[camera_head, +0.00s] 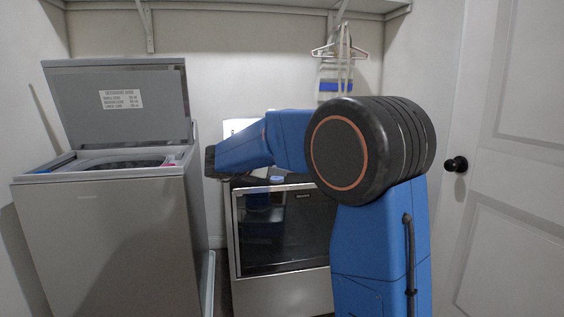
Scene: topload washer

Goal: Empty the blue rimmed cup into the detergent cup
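The top-load washer (112,235) stands at the left with its lid (118,105) raised. My arm reaches left across the second machine. Its dark end (210,160) is just right of the washer's top. The fingers cannot be made out, nor whether they hold anything.
The second machine (283,287), with a dark glass front, stands right of the washer, partly hidden by my arm. A white door (515,150) with a black knob (456,164) is at the right. Hangers (340,50) hang under the wall shelf (230,5). The space above the washer opening looks clear.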

